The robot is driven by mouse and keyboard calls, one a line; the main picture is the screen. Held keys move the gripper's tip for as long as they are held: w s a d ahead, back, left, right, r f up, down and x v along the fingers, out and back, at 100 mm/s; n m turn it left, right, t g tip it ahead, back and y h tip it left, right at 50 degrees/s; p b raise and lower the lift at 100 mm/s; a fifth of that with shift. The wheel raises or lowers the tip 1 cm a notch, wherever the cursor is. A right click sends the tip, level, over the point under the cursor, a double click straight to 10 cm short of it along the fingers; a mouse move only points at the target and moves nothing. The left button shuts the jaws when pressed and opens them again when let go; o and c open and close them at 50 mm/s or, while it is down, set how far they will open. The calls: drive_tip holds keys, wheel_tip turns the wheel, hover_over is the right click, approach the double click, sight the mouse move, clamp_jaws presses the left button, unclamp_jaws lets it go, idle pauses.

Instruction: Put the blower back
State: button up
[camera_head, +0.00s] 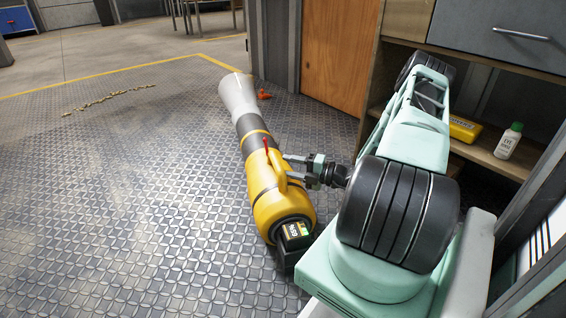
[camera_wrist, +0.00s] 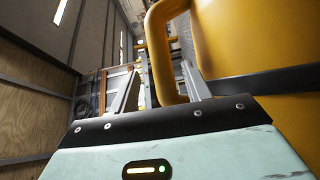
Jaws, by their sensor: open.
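The blower (camera_head: 268,185) has a yellow body, a pale grey nozzle pointing away and a dark battery at its near end. It appears above the patterned floor in the head view; whether it touches the floor is unclear. My gripper (camera_head: 288,168) reaches in from the right, beside the blower's yellow handle. In the wrist view the curved yellow handle (camera_wrist: 162,62) shows at the open fingers (camera_wrist: 160,88), seemingly between them, with the yellow body (camera_wrist: 260,50) at the right. Contact between fingers and handle cannot be told.
At right, a wooden shelf (camera_head: 490,158) holds a yellow case (camera_head: 463,129) and a white bottle (camera_head: 508,141), under a grey drawer (camera_head: 500,30). A small orange object (camera_head: 264,95) lies past the nozzle. Pale crumbs (camera_head: 108,99) trail across the floor, which is otherwise clear at left.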

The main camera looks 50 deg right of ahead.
drive_tip(key=p+v, duration=0.3)
drive_tip(key=v, duration=0.5)
drive_tip(key=shift+s, duration=0.4)
drive_tip(key=shift+d, duration=0.1)
